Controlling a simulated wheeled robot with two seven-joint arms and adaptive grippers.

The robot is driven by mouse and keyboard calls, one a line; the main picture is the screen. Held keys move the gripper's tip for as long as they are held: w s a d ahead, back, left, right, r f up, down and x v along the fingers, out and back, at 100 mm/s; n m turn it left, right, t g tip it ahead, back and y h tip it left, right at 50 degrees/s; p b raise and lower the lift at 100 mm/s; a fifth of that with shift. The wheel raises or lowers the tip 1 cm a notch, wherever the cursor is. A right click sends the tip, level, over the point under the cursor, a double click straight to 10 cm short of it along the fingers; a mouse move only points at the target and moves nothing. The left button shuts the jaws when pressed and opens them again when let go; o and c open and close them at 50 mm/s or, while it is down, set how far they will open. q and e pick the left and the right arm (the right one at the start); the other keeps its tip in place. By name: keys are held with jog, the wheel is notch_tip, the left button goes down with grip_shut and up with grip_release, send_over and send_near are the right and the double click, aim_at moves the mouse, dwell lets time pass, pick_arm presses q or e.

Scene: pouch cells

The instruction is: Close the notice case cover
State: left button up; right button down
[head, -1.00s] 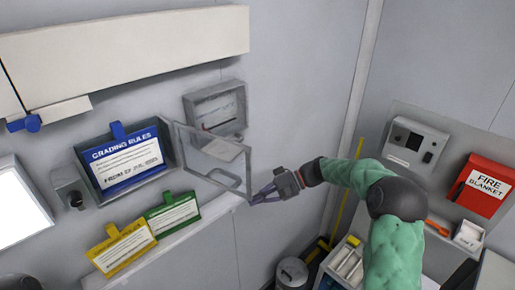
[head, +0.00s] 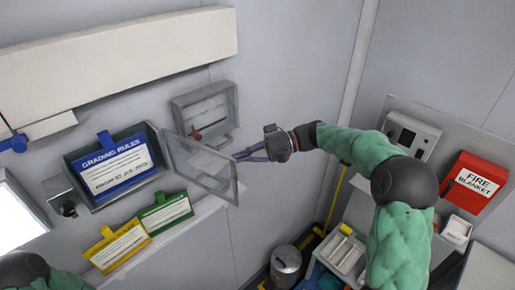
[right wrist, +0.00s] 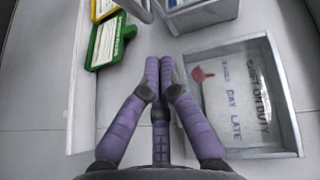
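The notice case (head: 69,165) on the wall holds a blue GRADING RULES sheet (head: 117,168). Its clear framed cover (head: 203,172) stands open, swung out from the case's right side toward the room. My right gripper (head: 238,157) has its purple fingers pointing left, by the cover's outer edge; I cannot tell whether they touch it. In the right wrist view the fingertips (right wrist: 160,62) are together with nothing between them. Only part of my left arm shows at the lower left of the head view; its gripper is out of frame.
A grey shift-on-duty box (head: 204,112) with a red pointer is on the wall behind the cover; it also shows in the right wrist view (right wrist: 290,100). Green (head: 166,214) and yellow (head: 118,245) cards stand below the case. A long beige housing (head: 120,60) juts out above.

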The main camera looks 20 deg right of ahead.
jog(key=a, duration=0.1)
jog(key=s+a, duration=0.1)
jog(key=s+a+f+p, duration=0.1)
jog(key=a, duration=0.1)
jog(key=shift+s+a, duration=0.1)
dwell(0.4)
